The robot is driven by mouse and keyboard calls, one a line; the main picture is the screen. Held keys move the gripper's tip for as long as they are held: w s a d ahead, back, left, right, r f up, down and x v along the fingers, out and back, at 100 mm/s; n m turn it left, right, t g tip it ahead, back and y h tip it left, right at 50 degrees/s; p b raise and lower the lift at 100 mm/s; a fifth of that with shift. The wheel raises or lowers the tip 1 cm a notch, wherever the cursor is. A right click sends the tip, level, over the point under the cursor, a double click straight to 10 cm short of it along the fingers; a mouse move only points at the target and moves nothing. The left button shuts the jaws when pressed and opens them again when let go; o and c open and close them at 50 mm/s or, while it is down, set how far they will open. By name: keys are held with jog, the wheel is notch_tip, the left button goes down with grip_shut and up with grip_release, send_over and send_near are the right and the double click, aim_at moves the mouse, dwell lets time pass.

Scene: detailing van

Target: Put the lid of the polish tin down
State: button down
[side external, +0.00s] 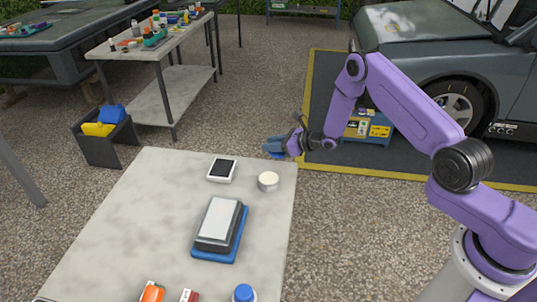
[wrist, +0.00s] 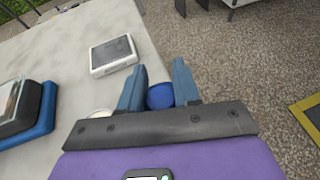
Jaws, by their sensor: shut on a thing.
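My gripper (side external: 276,147) is above the far right corner of the grey table, its blue fingers pointing left in the side view. In the wrist view, my gripper (wrist: 160,80) is shut on a round blue lid (wrist: 160,97), held between the two fingers. The lid is hard to tell from the blue fingers in the side view. The open polish tin (side external: 268,181), with a pale top, stands on the table just below and in front of my gripper. In the wrist view the tin (wrist: 100,113) is mostly hidden behind the gripper's left side.
A white device with a dark screen (side external: 222,169) lies left of the tin. A grey device on a blue base (side external: 220,228) lies nearer the middle. A blue-capped container (side external: 244,293) is at the front. Bare table (side external: 150,190) is free on the left.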

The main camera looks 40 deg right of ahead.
aim_at(268, 160)
jog(key=shift+w+f, duration=1.15)
jog(key=shift+f, duration=1.8)
jog(key=shift+f, duration=0.1)
jog(key=c, duration=0.8)
grip_release()
